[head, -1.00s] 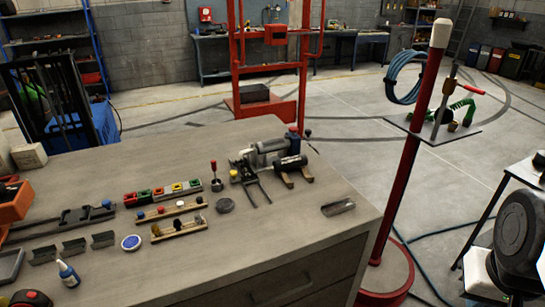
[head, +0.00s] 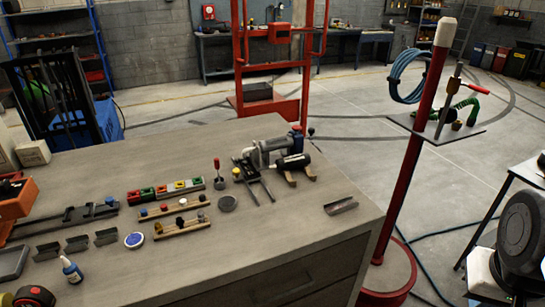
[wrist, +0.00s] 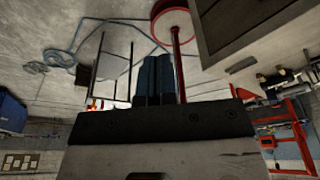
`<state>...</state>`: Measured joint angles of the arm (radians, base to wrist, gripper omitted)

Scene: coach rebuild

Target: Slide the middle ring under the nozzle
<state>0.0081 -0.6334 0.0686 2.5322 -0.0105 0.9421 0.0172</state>
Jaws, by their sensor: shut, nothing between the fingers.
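I cannot make out for sure which thing is the middle ring or which is the nozzle. In the head view, a small white-and-blue bottle with a narrow tip (head: 71,270) stands at the bench's front left. Two wooden strips bear small coloured knobs, the nearer one (head: 182,228) in front of the other (head: 174,208). My gripper (wrist: 153,78) shows only in the wrist view, dark fingers together and empty, away from any bench thing.
The grey bench (head: 300,235) also carries a row of coloured blocks (head: 165,189), a motor-like machine (head: 268,152) and an angled metal piece (head: 341,207). A red pole (head: 409,160) with a small shelf stands beyond its right edge. The bench's front right is mostly bare.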

